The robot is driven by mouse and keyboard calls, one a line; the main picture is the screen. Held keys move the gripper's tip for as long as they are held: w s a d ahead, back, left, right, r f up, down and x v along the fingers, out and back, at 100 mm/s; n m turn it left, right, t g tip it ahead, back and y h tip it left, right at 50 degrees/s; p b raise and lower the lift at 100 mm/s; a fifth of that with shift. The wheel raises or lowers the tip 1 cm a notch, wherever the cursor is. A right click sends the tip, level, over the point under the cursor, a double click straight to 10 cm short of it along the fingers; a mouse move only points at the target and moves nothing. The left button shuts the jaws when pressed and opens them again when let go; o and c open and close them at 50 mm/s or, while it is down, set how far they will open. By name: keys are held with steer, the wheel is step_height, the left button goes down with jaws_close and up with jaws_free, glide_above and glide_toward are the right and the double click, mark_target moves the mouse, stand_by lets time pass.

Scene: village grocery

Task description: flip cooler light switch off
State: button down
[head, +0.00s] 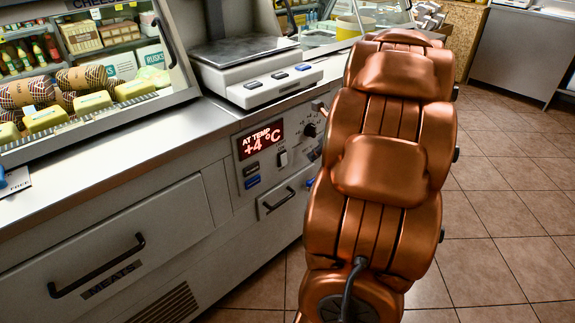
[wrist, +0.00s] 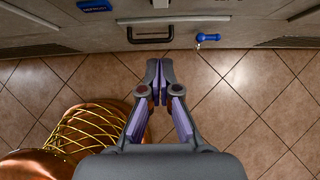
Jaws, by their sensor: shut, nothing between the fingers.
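The cooler's control panel (head: 270,182) shows in the head view, left of my copper arm. A small white rocker switch (head: 283,158) sits on it, right of the blue button and below the red display (head: 261,139). Its label and position are too small to read. My gripper (wrist: 158,66) shows in the wrist view, shut and empty, over the tiled floor in the picture, just below the black drawer handle (wrist: 150,40). It touches nothing that I can see. In the head view my arm hides the gripper.
A black knob (head: 310,130) is right of the display. A blue button (wrist: 95,5) and a blue key-like piece (wrist: 208,37) show on the front in the wrist view. A scale (head: 255,75) stands on the counter. Tiled floor (head: 500,200) is clear at right.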

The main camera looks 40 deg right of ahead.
mark_target(284, 160)
steer(key=w+r+b+x, duration=0.1)
steer(key=b+x, duration=0.3)
steer(key=x, duration=0.8)
steer(key=shift+w, duration=0.9)
